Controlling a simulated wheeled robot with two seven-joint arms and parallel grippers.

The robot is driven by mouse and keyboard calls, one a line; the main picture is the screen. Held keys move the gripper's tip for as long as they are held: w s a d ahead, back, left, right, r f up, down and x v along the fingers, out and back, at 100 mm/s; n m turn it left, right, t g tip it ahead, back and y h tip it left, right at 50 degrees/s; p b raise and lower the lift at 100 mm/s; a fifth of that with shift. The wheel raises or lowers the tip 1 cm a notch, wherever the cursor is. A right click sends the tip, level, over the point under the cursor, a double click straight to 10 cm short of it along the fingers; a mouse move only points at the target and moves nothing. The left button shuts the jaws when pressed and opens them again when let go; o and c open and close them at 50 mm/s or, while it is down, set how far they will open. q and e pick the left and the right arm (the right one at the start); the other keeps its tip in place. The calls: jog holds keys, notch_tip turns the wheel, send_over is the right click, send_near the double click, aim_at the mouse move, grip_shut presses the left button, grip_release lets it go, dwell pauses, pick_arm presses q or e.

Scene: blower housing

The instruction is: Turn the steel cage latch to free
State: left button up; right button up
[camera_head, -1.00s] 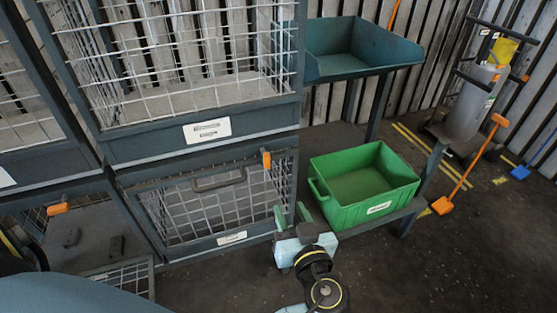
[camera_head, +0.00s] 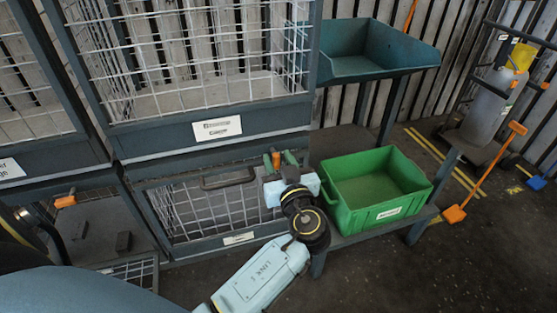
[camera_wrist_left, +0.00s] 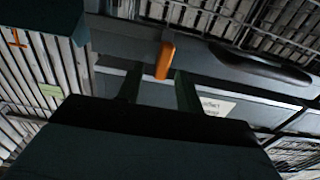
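The lower steel cage (camera_head: 190,182) has a wire mesh door with a dark handle (camera_head: 228,178). Its orange latch (camera_head: 276,158) sits at the top right corner of the frame and points up and down. My left gripper (camera_head: 280,163) is at this latch. In the left wrist view the orange latch (camera_wrist_left: 166,60) stands between the two green fingers of my left gripper (camera_wrist_left: 158,85), with gaps beside it. The fingers are apart; I cannot tell whether either touches the latch. My right gripper is not in view.
A green bin (camera_head: 375,190) stands on a low shelf just right of my left gripper. A blue-grey tray (camera_head: 370,50) is above it. Another open cage bay at left has an orange latch (camera_head: 65,201).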

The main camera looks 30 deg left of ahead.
pick_arm(q)
jog(key=shift+w+a, duration=0.2)
grip_shut()
